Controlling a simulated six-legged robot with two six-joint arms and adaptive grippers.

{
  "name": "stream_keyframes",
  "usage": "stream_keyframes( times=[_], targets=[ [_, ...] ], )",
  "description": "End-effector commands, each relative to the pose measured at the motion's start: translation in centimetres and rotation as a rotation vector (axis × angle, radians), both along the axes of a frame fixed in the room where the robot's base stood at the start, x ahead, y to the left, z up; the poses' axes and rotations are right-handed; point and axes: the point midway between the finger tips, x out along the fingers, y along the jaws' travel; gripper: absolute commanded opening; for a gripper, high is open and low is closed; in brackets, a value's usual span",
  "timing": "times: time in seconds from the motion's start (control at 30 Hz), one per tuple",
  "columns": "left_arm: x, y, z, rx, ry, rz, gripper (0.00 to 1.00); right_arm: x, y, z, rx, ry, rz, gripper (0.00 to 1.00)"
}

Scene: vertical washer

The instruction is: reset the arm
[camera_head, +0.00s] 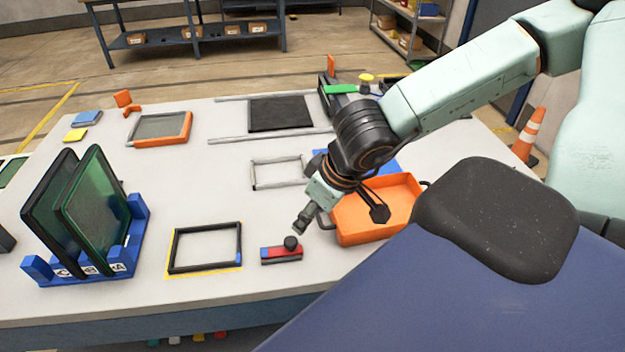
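My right arm comes in from the upper right and reaches down over the table. Its gripper (305,217) is above the table, just left of an orange tray (345,232) and above a small red and blue block with a black knob (282,254). The gripper appears apart from the block, but the gap is hard to judge. Its fingers are small and partly turned away, so I cannot tell whether they are open or shut. No held object shows. My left arm and gripper are not in view.
The white table (210,205) holds a blue rack (95,268) with dark green panels, a black frame (206,247), a grey frame (280,172) and an orange-edged frame (160,129). An orange cone (528,135) stands on the floor at right. A workbench (185,35) is behind.

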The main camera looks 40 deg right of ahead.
Motion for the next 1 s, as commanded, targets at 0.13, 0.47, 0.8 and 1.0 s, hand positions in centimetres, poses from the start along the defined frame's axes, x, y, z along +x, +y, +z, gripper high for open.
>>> stream_keyframes(
  times=[0.13,0.47,0.8,1.0],
  targets=[
    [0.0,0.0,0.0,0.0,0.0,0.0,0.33,0.0,0.0,0.0,0.0,0.0,0.0,0.51],
    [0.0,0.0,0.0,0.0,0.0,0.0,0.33,0.0,0.0,0.0,-0.001,0.0,-0.001,0.51],
    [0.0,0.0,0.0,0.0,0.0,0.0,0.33,-1.9,-2.6,-4.1,-0.143,0.059,-0.145,0.51],
    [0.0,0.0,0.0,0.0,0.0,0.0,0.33,-3.8,-2.6,-7.5,-0.203,0.08,-0.214,0.51]
  ],
)
